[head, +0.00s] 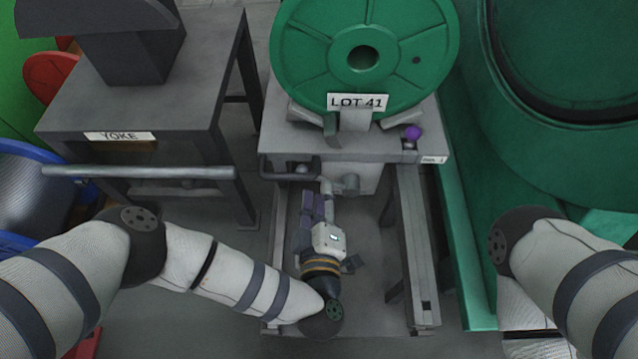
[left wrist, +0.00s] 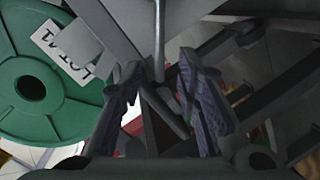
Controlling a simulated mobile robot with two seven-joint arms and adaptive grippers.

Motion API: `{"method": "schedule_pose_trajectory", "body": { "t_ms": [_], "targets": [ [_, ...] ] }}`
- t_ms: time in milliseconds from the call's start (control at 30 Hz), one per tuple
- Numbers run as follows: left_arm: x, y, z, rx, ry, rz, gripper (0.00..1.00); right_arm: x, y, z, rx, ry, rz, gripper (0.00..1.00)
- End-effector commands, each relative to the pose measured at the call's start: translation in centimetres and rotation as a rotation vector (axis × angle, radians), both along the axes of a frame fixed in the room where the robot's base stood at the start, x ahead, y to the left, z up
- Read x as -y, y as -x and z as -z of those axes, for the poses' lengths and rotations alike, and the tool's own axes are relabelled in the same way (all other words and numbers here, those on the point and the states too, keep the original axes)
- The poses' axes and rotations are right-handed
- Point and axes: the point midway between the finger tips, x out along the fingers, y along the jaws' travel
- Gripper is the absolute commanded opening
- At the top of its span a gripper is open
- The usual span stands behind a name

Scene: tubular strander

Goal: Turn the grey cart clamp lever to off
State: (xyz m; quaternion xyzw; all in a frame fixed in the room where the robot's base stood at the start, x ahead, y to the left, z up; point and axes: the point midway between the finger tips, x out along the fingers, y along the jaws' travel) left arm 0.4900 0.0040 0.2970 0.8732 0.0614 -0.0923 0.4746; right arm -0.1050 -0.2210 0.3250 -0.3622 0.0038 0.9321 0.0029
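The grey cart (head: 275,140) stands in front of me and carries a green reel marked LOT 41. On its front, below the top, a short light grey lever-like bar (head: 327,188) hangs beside a round grey stub (head: 351,184); I take the bar to be the clamp lever, but its setting cannot be read. My left gripper (head: 316,206) is just below the cart top at this bar. In the left wrist view its two purplish fingers (left wrist: 160,85) are apart, with a thin grey bar (left wrist: 159,35) showing between them. Contact cannot be told. My right gripper is out of view.
A dark handle (head: 288,168) sticks out at the cart's front left. A purple knob (head: 413,132) stands at its right corner. A dark table labelled YOKE (head: 120,136) is left, with a grey rail (head: 140,172). Large green machinery (head: 470,190) closes the right side.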

Motion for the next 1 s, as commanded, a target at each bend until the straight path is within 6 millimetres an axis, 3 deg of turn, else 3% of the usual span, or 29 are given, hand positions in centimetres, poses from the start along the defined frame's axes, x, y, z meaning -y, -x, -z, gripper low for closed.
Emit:
{"method": "schedule_pose_trajectory", "body": {
  "t_ms": [200, 500, 633, 1000],
  "targets": [
    [-0.1, -3.2, 0.9, -0.001, 0.001, -0.001, 0.30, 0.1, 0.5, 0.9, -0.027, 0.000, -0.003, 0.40],
    [-0.1, -3.5, 0.7, -0.001, 0.001, 0.001, 0.30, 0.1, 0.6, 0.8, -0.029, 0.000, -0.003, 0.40],
    [-0.1, -3.5, 0.7, -0.001, 0.001, 0.001, 0.00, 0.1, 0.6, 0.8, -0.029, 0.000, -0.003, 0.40],
    [-0.4, -3.5, 0.8, -0.001, 0.012, 0.000, 0.00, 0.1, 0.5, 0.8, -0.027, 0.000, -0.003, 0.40]
  ]
}}
